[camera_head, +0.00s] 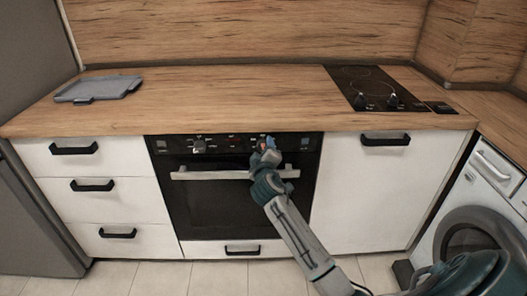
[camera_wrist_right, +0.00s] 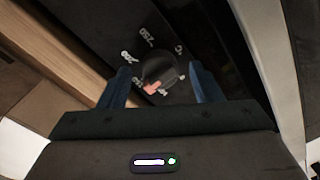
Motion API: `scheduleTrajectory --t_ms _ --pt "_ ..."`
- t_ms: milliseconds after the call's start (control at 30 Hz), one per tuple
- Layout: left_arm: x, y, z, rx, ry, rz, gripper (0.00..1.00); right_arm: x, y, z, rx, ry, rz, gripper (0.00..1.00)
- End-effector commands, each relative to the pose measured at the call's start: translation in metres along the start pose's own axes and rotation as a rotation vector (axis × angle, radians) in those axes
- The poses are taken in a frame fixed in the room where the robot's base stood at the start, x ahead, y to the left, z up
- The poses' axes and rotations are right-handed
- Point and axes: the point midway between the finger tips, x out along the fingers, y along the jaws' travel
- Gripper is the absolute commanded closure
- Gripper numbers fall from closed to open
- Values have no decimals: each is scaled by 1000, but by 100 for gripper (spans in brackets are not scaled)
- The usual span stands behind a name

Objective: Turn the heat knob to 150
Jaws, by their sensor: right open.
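The oven (camera_head: 215,200) is built in under the counter, with a black control panel along its top. The heat knob (camera_wrist_right: 158,72) shows in the right wrist view as a dark round knob with a red-orange pointer at its lower left. White numbers ring it, and most are hard to read. My right gripper (camera_wrist_right: 160,82) is open, with one blue finger on each side of the knob. I cannot tell whether the fingers touch it. In the head view my right gripper (camera_head: 268,145) is at the right part of the panel and hides the knob. My left gripper is not in view.
The oven's light bar handle (camera_head: 205,175) runs just below the panel, close to my right wrist. Another knob (camera_head: 198,145) is on the panel's left part. The hob (camera_head: 370,88) and a grey tray (camera_head: 98,88) are on the counter.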

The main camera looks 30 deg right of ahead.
Motion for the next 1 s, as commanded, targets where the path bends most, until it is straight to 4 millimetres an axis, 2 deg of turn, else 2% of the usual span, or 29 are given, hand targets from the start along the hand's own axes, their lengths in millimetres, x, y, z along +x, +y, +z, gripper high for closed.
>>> scheduleTrajectory --t_ms 167,400,600,767,1000 --pt "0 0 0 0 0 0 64 -17 -1 0 0 0 -1 42" --pt "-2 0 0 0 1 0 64 -66 -2 1 2 0 -2 42" --pt "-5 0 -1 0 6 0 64 -97 -2 1 2 -1 -2 42" --pt "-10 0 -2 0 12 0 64 -107 -1 1 -1 -1 -1 42" --pt "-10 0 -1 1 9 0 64 -108 0 0 -1 -1 0 42"
